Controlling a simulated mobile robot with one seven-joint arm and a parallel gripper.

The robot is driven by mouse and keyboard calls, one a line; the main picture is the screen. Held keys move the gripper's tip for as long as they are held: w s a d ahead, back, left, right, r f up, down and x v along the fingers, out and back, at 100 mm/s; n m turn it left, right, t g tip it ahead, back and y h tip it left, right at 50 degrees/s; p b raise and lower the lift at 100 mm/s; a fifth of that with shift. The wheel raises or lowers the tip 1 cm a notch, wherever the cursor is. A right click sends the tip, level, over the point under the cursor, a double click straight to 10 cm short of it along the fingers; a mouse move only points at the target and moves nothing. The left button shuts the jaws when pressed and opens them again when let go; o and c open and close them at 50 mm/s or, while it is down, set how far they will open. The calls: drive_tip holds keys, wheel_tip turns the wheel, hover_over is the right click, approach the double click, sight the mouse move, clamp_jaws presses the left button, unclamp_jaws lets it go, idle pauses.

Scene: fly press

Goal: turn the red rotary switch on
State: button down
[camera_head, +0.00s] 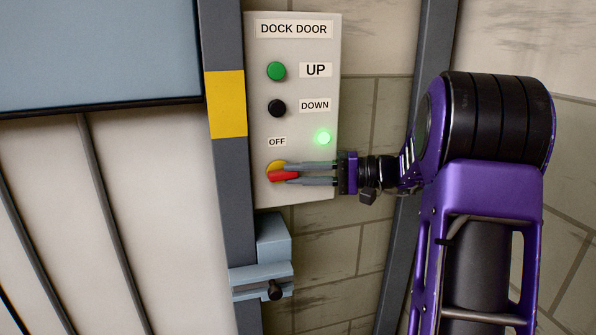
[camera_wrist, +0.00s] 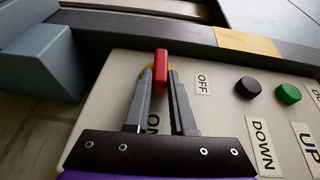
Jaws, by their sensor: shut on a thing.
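The red rotary switch (camera_head: 287,176) sits on a yellow base (camera_head: 274,166) low on the dock door control panel. My gripper (camera_head: 289,174) reaches in from the right, its two fingers shut on the switch handle. In the wrist view, the red handle (camera_wrist: 160,66) stands between the fingertips (camera_wrist: 160,78). The OFF label (camera_head: 277,141) is above the switch. The ON label (camera_wrist: 154,123) shows between the fingers in the wrist view. The handle points right in the head view, toward the ON label's side. A round lamp (camera_head: 323,137) on the panel glows green.
A green UP button (camera_head: 276,71) and a black DOWN button (camera_head: 277,108) are above the switch. A blue-grey bracket (camera_head: 262,279) with a dark knob sits below the panel. A grey post (camera_head: 226,180) with a yellow band stands left. Brick wall lies to the right.

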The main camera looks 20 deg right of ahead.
drive_tip(key=shift+f+y, duration=0.15)
drive_tip(key=shift+y, duration=0.35)
drive_tip(key=c, duration=0.8)
unclamp_jaws()
drive_tip(key=shift+a, duration=0.1)
drive_tip(key=shift+o, duration=0.2)
drive_tip(key=p+v, duration=0.1)
drive_tip(key=v, duration=1.6)
drive_tip(key=shift+s+d, duration=0.15)
drive_tip(key=shift+d, duration=0.05)
